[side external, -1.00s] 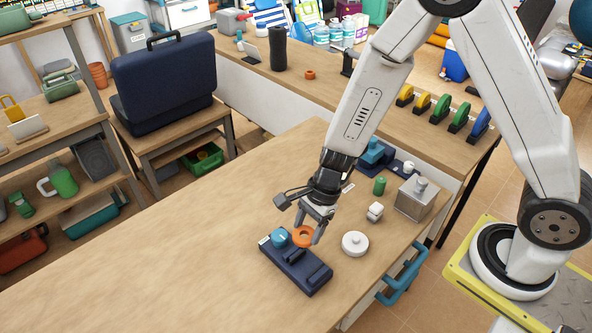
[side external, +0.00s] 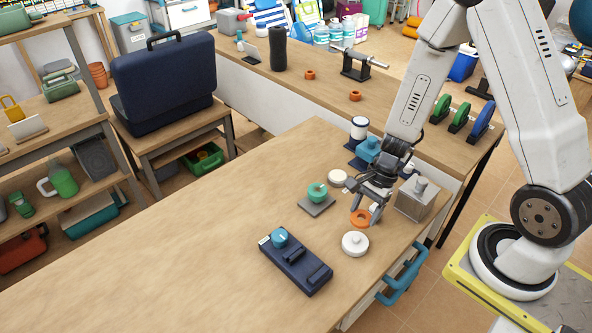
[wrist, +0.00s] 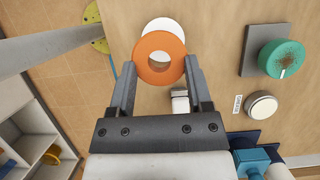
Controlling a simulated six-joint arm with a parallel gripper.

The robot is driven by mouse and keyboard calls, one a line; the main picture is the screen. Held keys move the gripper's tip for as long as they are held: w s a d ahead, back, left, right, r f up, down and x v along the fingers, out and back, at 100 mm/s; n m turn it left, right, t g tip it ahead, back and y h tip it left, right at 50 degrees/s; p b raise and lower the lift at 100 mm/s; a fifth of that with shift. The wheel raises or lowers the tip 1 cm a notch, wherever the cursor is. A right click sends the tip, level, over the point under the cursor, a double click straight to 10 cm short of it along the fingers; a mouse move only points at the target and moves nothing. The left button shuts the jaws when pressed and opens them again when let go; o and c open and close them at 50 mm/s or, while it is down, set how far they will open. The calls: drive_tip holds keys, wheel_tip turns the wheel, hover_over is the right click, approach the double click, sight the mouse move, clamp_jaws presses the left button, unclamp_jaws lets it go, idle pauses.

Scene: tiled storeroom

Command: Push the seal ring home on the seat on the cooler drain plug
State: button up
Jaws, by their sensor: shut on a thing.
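The orange seal ring (side external: 359,222) is held flat between the two fingertips of my gripper (side external: 366,214). In the wrist view, my gripper (wrist: 164,63) is shut on the ring's (wrist: 159,77) outer sides, and the hole is open. A white round part with a small raised knob (side external: 355,244) sits on the table just in front of the ring. In the wrist view this white part (wrist: 164,25) shows partly behind the ring's far edge. The ring is apart from it, and its height is hard to judge. I cannot tell for certain which part is the drain plug.
A navy block with a blue knob (side external: 297,264) lies to the left. A teal knob on a grey plate (side external: 317,203) and a cream round part (side external: 337,177) stand behind. A grey metal box (side external: 422,198) is close right of my gripper. The left of the table is clear.

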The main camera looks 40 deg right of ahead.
sight(358, 237)
drive_tip(key=shift+f, duration=0.25)
drive_tip(key=shift+f, duration=2.65)
drive_tip(key=shift+f, duration=1.25)
idle(0.4)
drive_tip(key=o, duration=1.2)
drive_tip(key=shift+r, duration=0.1)
drive_tip(key=shift+v, duration=3.8)
drive_tip(key=shift+d, duration=0.1)
